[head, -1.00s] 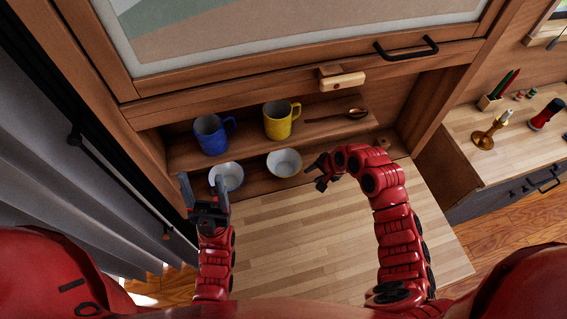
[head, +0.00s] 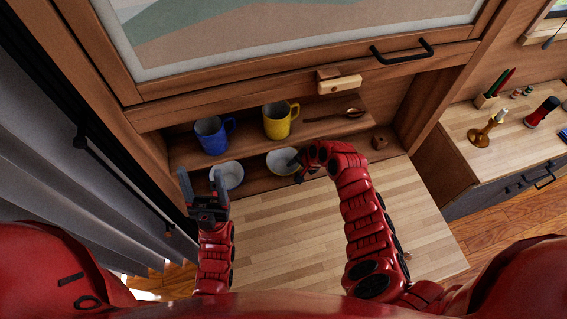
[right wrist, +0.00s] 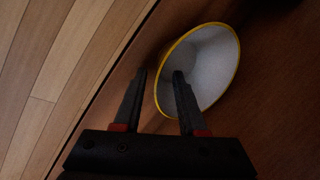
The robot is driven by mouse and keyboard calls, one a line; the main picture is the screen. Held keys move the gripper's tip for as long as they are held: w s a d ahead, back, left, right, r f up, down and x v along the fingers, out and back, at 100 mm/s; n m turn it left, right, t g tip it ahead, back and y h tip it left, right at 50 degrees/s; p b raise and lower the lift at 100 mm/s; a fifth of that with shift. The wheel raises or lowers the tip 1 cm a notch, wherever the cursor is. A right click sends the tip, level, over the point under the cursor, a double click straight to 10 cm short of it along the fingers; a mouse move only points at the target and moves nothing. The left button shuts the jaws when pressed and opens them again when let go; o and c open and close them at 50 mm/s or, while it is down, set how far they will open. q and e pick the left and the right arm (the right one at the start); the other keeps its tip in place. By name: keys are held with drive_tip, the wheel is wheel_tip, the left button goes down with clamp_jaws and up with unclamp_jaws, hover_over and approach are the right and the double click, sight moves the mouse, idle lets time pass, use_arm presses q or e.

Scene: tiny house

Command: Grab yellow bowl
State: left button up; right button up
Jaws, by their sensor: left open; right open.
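The yellow bowl (head: 283,161), white inside with a yellow rim, sits on the lower shelf below the yellow mug. It also shows in the right wrist view (right wrist: 205,62). My right gripper (head: 298,170) is open at the bowl's near right edge. In the right wrist view (right wrist: 158,80) one finger reaches over the bowl's inside and the other is outside, with the near rim between them. Contact cannot be told. My left gripper (head: 203,188) is open and empty in front of the other bowl (head: 227,175), which is white inside.
A blue mug (head: 212,134), a yellow mug (head: 280,120) and a wooden spoon (head: 340,115) are on the upper shelf. The wooden worktop (head: 290,235) in front is clear. A cabinet front with a black handle (head: 404,52) overhangs the shelves.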

drive_tip(key=shift+c, duration=0.2)
drive_tip(key=shift+f, duration=0.1)
clamp_jaws()
idle(1.2)
